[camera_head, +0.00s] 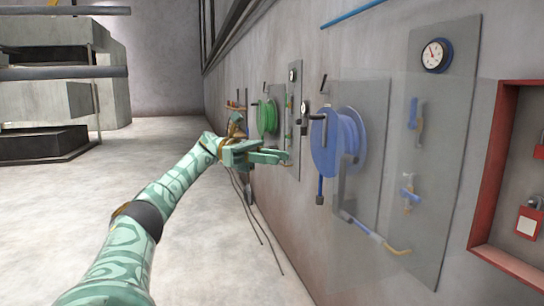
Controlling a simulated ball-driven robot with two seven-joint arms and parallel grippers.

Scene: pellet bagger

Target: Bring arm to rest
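My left arm, patterned in pale and dark green, reaches in from the bottom left towards the wall. Its gripper (283,157) is at the middle of the picture, in front of the wall panels, with its fingers pointing right. The fingers show as two prongs with a narrow gap, and I see nothing held between them. I cannot tell whether they touch anything on the wall. My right arm and gripper are not in view.
A blue hose reel (327,143) and a green hose reel (267,117) hang on wall panels. A pressure gauge (436,55) and a red-framed cabinet (485,180) are at right. Concrete blocks (45,100) stand at far left. The floor (60,220) at left is clear.

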